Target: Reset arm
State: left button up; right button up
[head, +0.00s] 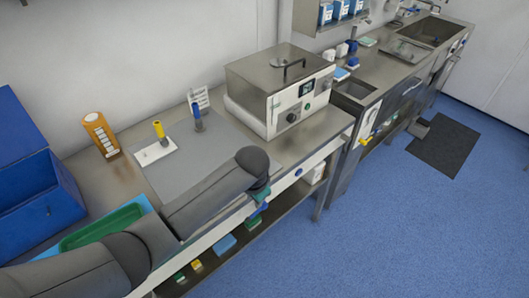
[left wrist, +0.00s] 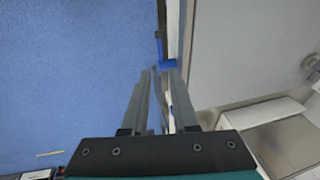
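My left arm (head: 205,200) comes in from the lower left of the head view and reaches along the front of the steel table. Its left gripper (head: 259,193) is at the front edge, below the metal box, pointing down and partly hidden by the arm. A small blue part (left wrist: 168,65) shows beyond the right fingertip. My right gripper is in neither view.
Blue bins (head: 40,205) stand at left.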

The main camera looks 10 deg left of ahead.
pick_arm(q)
jog(key=s+a+f+n+b, duration=0.1)
jog(key=s+f+b, duration=0.25)
jog(key=f, duration=0.65)
jog(key=s+a+f+n+b, duration=0.1)
jog(key=s+a+f+b, duration=0.15)
jog(key=s+f, duration=0.45)
jog(key=s+a+f+n+b, duration=0.15)
jog(key=f+b, duration=0.25)
jog(key=f, duration=0.8)
jog(key=s+a+f+b, duration=0.1)
jog(key=s+f+b, duration=0.1)
jog(key=s+f, duration=0.4)
jog(key=s+a+f+n+g+b, duration=0.1)
jog(key=s+f+b, duration=0.2)
jog(key=s, duration=1)
jog(key=s+a+f+b, duration=0.1)
jog(key=s+f+b, duration=0.2)
jog(key=s+f, duration=0.6)
jog(key=shift+s+f+g+h, duration=0.3)
jog(key=shift+s+f+g, duration=0.05)
jog(key=shift+f+g, duration=0.05)
